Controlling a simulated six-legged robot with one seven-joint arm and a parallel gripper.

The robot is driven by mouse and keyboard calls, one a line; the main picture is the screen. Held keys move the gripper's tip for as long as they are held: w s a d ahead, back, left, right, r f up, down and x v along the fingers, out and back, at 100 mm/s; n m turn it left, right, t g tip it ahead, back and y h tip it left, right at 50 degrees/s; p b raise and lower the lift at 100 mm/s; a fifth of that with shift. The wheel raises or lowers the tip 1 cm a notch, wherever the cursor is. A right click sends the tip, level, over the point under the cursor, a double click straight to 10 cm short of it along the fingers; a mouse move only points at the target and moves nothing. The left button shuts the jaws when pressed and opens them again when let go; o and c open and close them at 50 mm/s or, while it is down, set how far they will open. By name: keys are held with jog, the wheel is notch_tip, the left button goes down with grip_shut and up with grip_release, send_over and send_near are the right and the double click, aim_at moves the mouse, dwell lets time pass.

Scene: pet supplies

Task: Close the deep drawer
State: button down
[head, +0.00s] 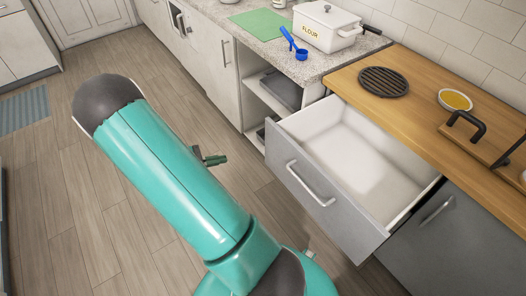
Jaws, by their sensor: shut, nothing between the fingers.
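The deep drawer (318,221) is pulled far out from under the wooden counter in the head view. It has a grey front with a silver bar handle (308,184), and its white inside looks empty. Most of my gripper is hidden behind the arm.
A wooden counter (420,104) holds a round black trivet (384,81) and a bowl of yellow food (455,100). The grey-topped counter holds a flour box (325,27) and blue scoop (294,44). Open shelves (262,100) stand left of the drawer.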

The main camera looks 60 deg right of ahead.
jog(key=s+d+f+n+h, duration=0.1)
jog(key=d+f+n+h, duration=0.35)
jog(key=f, duration=0.45)
jog(key=t, duration=0.1)
send_near(270, 148)
jog(key=shift+n, duration=0.25)
jog(key=x, duration=0.6)
jog(key=shift+s+d+r, duration=0.2)
jog(key=shift+d+r, duration=0.05)
jog(key=shift+d, duration=0.1)
jog(key=shift+d, duration=0.1)
